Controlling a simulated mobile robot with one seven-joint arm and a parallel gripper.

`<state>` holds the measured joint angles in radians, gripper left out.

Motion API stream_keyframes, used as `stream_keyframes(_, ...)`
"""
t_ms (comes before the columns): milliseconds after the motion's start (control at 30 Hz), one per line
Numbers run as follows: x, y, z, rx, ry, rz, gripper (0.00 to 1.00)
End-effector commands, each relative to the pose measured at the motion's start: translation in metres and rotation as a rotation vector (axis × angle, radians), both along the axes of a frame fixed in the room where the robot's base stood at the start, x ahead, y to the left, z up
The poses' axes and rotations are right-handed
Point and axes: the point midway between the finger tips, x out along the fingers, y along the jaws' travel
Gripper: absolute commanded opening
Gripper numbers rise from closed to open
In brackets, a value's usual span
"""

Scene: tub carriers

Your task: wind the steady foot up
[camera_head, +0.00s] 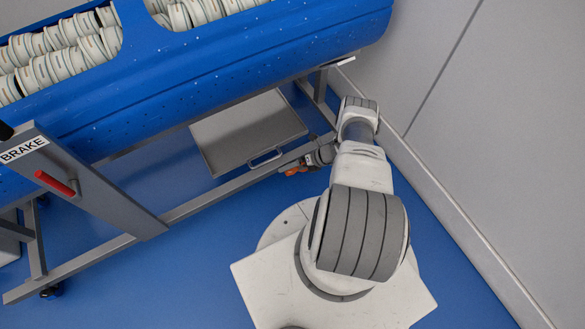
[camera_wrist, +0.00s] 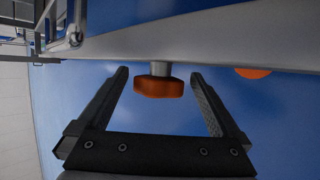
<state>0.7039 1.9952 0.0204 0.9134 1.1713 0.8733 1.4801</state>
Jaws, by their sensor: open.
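An orange knob (camera_wrist: 158,87) on a short grey stem sits at the carrier's lower frame rail (camera_wrist: 190,40) in the wrist view. My gripper (camera_wrist: 160,76) is open, with one dark finger on each side of the knob and a clear gap to both. The knob lies between the fingers near their tips, untouched. In the head view, a small orange part (camera_head: 292,171) shows beside the rail, next to my gripper (camera_head: 310,160), whose fingers are hard to make out there. Any foot pad under the rail is hidden.
A second orange part (camera_wrist: 253,72) shows partly behind the rail. The blue tub (camera_head: 230,65) holds pale ringed pieces. A grey tray (camera_head: 240,130) hangs beneath. A BRAKE post with a red handle (camera_head: 55,183) stands left. The wall (camera_head: 480,120) is close on the right.

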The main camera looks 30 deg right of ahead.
Motion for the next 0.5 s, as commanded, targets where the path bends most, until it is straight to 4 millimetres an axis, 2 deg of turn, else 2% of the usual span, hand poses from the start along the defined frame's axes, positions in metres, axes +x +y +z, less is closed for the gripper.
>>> stream_keyframes(233, -0.005, -0.008, 0.010, 0.000, 0.001, 0.001, 1.00)
stream_keyframes(500, -0.025, -0.047, 0.052, -0.001, 0.000, -0.004, 1.00)
